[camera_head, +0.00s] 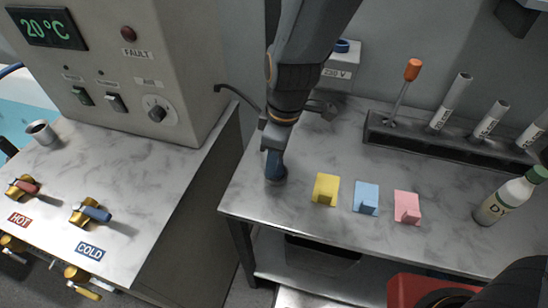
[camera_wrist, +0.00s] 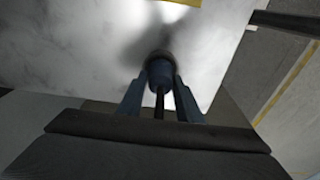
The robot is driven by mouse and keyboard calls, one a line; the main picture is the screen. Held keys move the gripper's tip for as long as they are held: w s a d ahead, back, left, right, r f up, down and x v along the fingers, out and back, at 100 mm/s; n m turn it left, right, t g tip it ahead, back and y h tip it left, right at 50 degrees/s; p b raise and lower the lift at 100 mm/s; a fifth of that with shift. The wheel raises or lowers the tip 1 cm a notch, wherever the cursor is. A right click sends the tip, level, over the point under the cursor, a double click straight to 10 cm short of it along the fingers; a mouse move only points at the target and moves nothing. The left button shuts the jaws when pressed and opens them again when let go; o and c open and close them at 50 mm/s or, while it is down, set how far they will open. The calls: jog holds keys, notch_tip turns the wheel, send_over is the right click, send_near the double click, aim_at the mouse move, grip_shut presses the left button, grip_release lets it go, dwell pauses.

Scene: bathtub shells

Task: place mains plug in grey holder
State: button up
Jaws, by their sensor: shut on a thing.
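My gripper (camera_head: 274,158) points down over the left front part of the marble bench. In the wrist view its two fingers (camera_wrist: 160,86) are shut on a blue round mains plug (camera_wrist: 160,73) with a black lead between them. The plug's far end meets a dark grey ring, the grey holder (camera_wrist: 160,54). In the head view the holder (camera_head: 276,181) shows as a low grey round on the bench right under my fingertips. I cannot tell how deep the plug sits in it.
Yellow (camera_head: 326,189), blue (camera_head: 366,197) and pink (camera_head: 407,207) blocks stand to the right. A 230 V box (camera_head: 342,67) and a dark tube rack (camera_head: 450,145) are behind. A white bottle (camera_head: 503,199) is at far right. A gap separates the left bench.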

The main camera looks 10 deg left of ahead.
jog(key=shift+f, duration=0.2)
jog(key=o, duration=1.1)
jog(key=shift+c, duration=0.2)
jog(key=shift+r, duration=0.1)
notch_tip(320, 180, up, 12)
jog(key=d+b, duration=0.1)
jog(key=b, duration=0.1)
jog(key=shift+d, duration=0.2)
